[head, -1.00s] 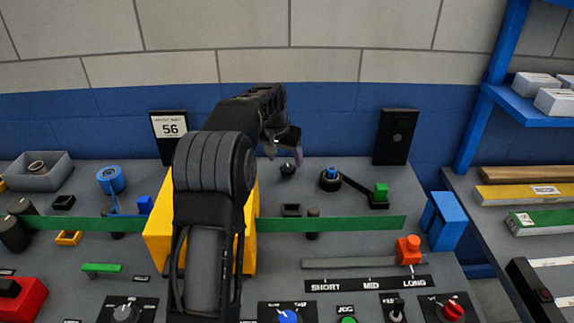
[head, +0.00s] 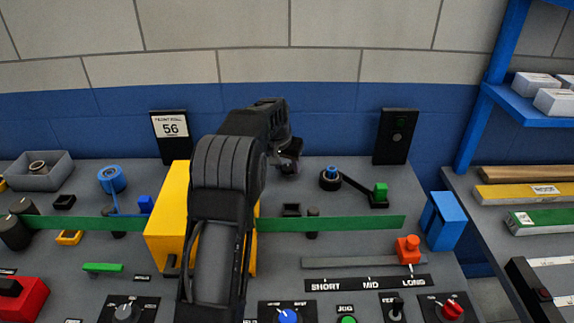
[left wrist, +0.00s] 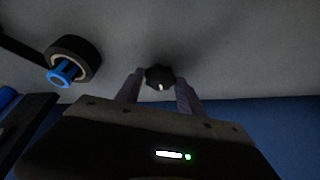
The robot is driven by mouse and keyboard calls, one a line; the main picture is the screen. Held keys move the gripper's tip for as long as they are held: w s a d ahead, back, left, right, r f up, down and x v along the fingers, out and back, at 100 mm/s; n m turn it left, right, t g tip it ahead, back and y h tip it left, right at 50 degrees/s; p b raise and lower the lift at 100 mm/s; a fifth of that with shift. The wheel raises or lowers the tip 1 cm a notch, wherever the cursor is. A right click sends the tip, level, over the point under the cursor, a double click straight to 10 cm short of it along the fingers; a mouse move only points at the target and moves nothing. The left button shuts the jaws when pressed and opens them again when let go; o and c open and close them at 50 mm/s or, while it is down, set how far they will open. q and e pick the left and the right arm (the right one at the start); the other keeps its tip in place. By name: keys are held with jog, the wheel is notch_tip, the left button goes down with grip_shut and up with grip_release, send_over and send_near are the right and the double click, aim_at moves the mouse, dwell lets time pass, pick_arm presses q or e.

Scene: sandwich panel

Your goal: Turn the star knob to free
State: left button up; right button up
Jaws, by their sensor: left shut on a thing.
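The star knob (left wrist: 160,77) is small and black with a pale mark. In the left wrist view it sits between the two fingers of my left gripper (left wrist: 159,90). In the head view my left gripper (head: 288,164) is down at the knob's place at the back of the panel, and its body largely hides the knob. The gripper is shut on the knob. I cannot read which way the pale mark stands against any label. My right gripper is in neither view.
Right of the gripper stands a blue-centred roller (head: 331,178) with a dark arm to a green block (head: 380,190). A yellow housing (head: 168,215) and green strip (head: 330,223) lie in front. A dark box (head: 395,137) stands at the back right.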

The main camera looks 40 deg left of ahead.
pick_arm(q)
jog(key=c, duration=0.7)
jog(key=shift+d+n, duration=0.1)
jog(key=shift+n, duration=0.2)
jog(key=n+p, duration=0.1)
jog(key=n+y, duration=0.1)
jog(key=n, duration=0.1)
jog(key=shift+w+d+r+g+p, duration=0.1)
jog(key=shift+w+d+g+p, duration=0.05)
jog(key=shift+g+p, duration=0.2)
jog(key=n+y+p, duration=0.1)
jog(key=n, duration=0.2)
jog(key=n+g+p, duration=0.1)
jog(key=n, duration=0.1)
jog(key=shift+w+n+g+y, duration=0.15)
jog(key=shift+n+g+y, duration=0.1)
jog(key=shift+n+y, duration=0.15)
jog(key=n+g+p, duration=0.1)
jog(key=n, duration=0.2)
jog(key=shift+w+n+y+p, duration=0.15)
jog(key=shift+n+y+p, duration=0.15)
jog(key=shift+p, duration=0.05)
jog(key=shift+w+n+g+p, duration=0.1)
jog(key=shift+n+g+p, duration=0.95)
jog(key=shift+n, duration=0.75)
